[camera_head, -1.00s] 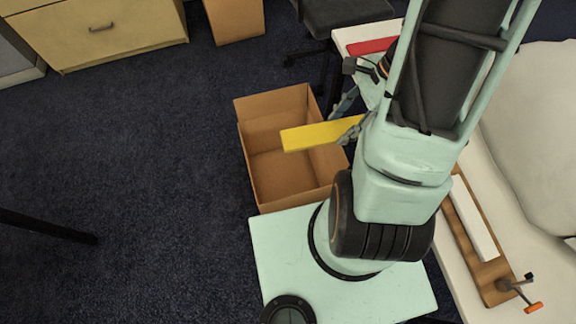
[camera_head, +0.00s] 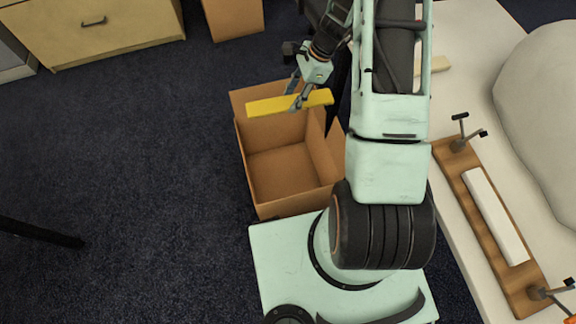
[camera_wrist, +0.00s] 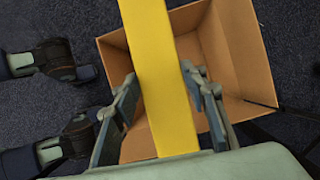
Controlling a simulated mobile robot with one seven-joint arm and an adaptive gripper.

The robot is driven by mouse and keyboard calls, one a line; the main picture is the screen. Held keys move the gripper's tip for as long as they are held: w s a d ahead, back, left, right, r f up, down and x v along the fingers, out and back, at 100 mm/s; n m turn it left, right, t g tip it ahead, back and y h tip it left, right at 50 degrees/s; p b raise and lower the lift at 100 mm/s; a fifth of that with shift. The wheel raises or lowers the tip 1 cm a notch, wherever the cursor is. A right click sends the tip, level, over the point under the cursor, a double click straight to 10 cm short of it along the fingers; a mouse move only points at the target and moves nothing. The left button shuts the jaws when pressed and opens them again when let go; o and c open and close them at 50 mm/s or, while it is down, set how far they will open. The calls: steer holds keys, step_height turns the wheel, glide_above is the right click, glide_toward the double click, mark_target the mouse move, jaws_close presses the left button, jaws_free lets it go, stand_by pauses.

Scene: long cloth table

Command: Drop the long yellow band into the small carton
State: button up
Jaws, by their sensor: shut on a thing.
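The long yellow band (camera_head: 268,106) is a flat, stiff-looking strip. My gripper (camera_head: 298,98) is shut on it near its middle, with both ends sticking out. The open brown carton (camera_head: 285,172) stands on the floor beside my base. In the head view the band lies across the carton's far edge, apparently held above it. In the wrist view the band (camera_wrist: 160,70) runs lengthwise between my two fingers (camera_wrist: 162,88), with the carton's inside (camera_wrist: 228,60) behind and below it. The visible inside of the carton looks empty.
A second brown box (camera_head: 237,18) stands at the back, by a wooden drawer cabinet (camera_head: 95,30). A long table (camera_head: 480,120) at right holds a wooden board (camera_head: 480,215) with clamps and a white bar. Dark carpet (camera_head: 120,150) at left is mostly clear.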

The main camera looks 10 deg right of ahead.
step_height(320, 180, down, 6)
steer(key=b, duration=0.4)
steer(key=shift+r, duration=0.15)
steer(key=o, duration=1.2)
steer(key=shift+o, duration=0.2)
steer(key=v, duration=1.2)
